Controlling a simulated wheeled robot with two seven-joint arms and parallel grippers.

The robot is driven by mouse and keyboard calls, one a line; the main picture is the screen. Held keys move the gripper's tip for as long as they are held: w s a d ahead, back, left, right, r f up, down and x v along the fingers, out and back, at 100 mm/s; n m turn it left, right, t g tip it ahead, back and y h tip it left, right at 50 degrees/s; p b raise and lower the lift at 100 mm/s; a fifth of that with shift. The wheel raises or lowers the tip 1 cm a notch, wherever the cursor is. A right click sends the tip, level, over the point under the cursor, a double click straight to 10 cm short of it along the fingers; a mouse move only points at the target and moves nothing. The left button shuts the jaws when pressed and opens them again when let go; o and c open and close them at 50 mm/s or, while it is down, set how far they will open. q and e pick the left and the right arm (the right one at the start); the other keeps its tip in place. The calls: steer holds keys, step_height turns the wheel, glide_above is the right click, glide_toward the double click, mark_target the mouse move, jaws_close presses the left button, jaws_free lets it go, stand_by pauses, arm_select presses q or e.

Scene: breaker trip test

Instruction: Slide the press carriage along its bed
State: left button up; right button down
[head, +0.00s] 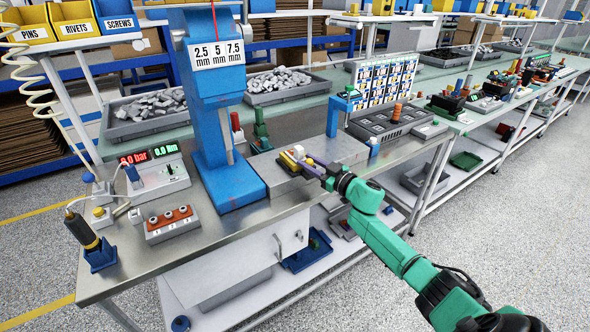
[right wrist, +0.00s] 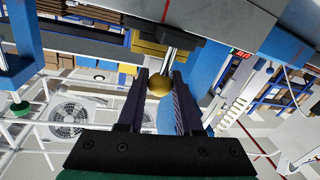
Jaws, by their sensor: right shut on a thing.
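The blue press (head: 215,110) stands on the steel bench. Its grey bed (head: 342,149) runs right from the blue base. The press carriage (head: 289,160), with yellow parts on top, sits on the bed to the right of the press column and apart from it. My right gripper (head: 312,169) is at the carriage's near right side. In the right wrist view, its dark fingers (right wrist: 160,95) are closed around a brass ball knob (right wrist: 160,85) on a steel rod. The rod leads to the yellow part of the carriage (right wrist: 150,46). My left gripper is not in view.
A blue bracket (head: 338,112) stands near the bed's right end, with a dark tray of parts (head: 388,122) beyond. A gauge box (head: 156,178) and a box of red-topped switches (head: 172,222) stand left of the press. The bed's right part is clear.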

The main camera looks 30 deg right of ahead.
steer(key=shift+d+f, duration=0.1)
steer(key=shift+d, duration=0.45)
steer(key=c, duration=0.6)
jaws_free()
steer(key=v, duration=1.4)
steer(key=shift+s+d, duration=0.1)
steer(key=shift+s, duration=0.2)
